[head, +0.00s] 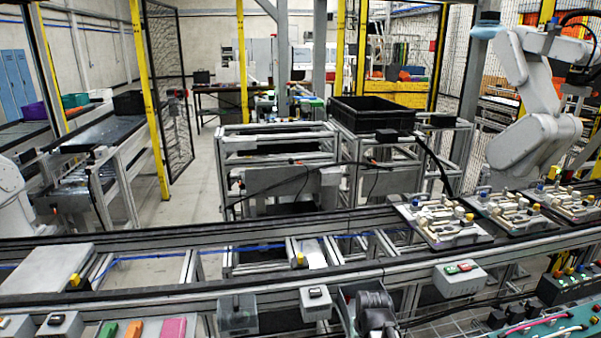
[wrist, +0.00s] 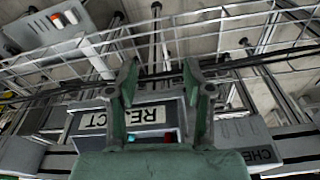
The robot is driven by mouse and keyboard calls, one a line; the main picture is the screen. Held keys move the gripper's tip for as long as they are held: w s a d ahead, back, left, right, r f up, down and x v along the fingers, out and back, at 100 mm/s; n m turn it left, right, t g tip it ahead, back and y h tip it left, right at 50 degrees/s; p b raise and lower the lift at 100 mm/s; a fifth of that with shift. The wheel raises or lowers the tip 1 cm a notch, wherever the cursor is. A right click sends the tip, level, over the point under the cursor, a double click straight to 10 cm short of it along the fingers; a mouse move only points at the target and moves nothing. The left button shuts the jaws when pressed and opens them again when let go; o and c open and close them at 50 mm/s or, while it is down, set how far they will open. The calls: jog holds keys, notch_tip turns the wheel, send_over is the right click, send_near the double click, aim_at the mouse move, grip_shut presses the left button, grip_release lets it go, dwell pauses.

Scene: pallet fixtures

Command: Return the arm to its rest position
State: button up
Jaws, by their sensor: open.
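My gripper (wrist: 160,78) shows in the wrist view with its two green fingers spread apart. Nothing is held between them. A grey box with a REJECT label (wrist: 122,117) lies beyond the fingers, partly hidden by them and by the gripper body. I cannot make out my gripper in the head view. A pale jointed arm (head: 540,110) stands at the right there, folded, and I cannot tell from the picture whether it is mine.
A conveyor rail crosses the head view, with several fixture pallets (head: 443,222) at the right and a flat grey plate (head: 45,268) at the left. A black crate (head: 371,115) stands behind. In the wrist view a CHECK-labelled part (wrist: 260,155) and wire mesh (wrist: 215,30) surround the gripper.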

jog(key=s+f+g, duration=0.4)
jog(key=s+f, duration=1.3)
jog(key=f, duration=0.3)
jog(key=s+f+g, duration=0.2)
jog(key=s+f, duration=0.3)
jog(key=s, duration=0.5)
jog(key=s+f+g, duration=0.2)
jog(key=s+f, duration=0.3)
jog(key=s, duration=0.6)
jog(key=shift+s+g, duration=0.15)
jog(key=shift+g, duration=0.25)
